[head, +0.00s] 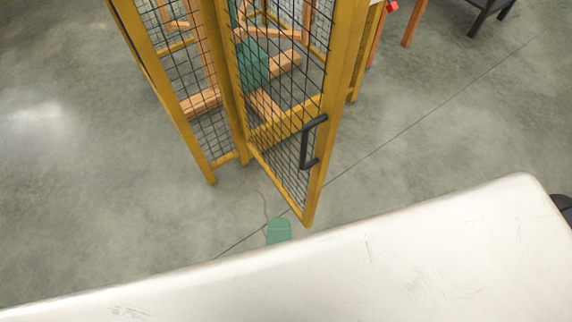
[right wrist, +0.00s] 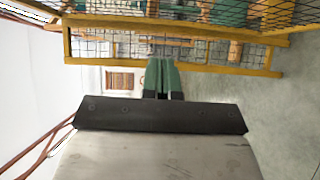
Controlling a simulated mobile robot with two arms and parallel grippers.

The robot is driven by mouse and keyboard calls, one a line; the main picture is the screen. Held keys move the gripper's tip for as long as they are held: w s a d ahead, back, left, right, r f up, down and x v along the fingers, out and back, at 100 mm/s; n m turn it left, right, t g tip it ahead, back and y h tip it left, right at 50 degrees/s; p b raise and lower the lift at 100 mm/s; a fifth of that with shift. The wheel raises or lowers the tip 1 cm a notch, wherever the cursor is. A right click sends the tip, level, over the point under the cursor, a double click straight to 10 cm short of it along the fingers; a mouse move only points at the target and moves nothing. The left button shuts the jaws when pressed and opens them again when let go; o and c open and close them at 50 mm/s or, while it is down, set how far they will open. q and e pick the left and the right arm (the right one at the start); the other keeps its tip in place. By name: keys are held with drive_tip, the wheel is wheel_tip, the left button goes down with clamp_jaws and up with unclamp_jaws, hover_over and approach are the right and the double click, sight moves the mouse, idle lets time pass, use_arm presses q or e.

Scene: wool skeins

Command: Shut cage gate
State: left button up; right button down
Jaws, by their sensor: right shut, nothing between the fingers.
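The cage gate (head: 316,140) is a yellow wooden frame with black wire mesh and a black handle (head: 313,142). In the head view it stands swung out at an angle from the cage (head: 196,130), its lower free corner towards me. My right gripper (right wrist: 162,78) has green fingers, closed together and empty, pointing at the yellow frames in the right wrist view. A green rounded tip, which looks like the same fingers, shows below the gate in the head view. I see no contact with the gate. My left gripper is out of view.
Wooden perches and a green panel (head: 252,62) are inside the cage. A dark piece of furniture (head: 490,10) stands at the top right. The grey concrete floor (head: 430,125) is clear to the left and right of the cage.

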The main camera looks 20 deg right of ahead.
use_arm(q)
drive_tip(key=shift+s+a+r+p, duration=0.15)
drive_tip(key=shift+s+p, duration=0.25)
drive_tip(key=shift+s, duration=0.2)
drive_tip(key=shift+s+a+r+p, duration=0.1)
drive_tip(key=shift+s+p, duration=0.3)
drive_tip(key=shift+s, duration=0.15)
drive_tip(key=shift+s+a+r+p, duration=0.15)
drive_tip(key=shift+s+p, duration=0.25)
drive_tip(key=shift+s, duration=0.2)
use_arm(e)
drive_tip(key=d+x, duration=0.3)
drive_tip(key=x, duration=1)
drive_tip(key=shift+s+r, duration=0.2)
drive_tip(key=shift+s, duration=0.3)
